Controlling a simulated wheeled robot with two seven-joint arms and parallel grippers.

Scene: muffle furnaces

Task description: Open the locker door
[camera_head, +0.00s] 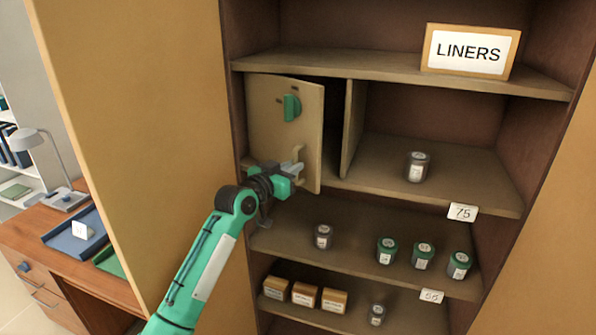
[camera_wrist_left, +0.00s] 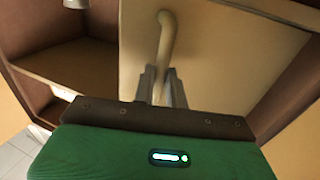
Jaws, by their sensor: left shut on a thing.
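My left gripper (camera_head: 296,170) is at the door's lower right, at a tan bar handle (camera_head: 299,153). In the left wrist view the gripper's two fingers (camera_wrist_left: 161,85) are shut on the handle (camera_wrist_left: 166,35), and the door panel (camera_wrist_left: 220,50) fills the middle. My right gripper is in neither view.
A jar (camera_head: 418,166) stands on the shelf right of the locker. Several jars (camera_head: 422,256) and small boxes (camera_head: 305,294) are on the lower shelves. A large cabinet door (camera_head: 140,110) stands open at left. A "LINERS" sign (camera_head: 470,53) is on the top shelf.

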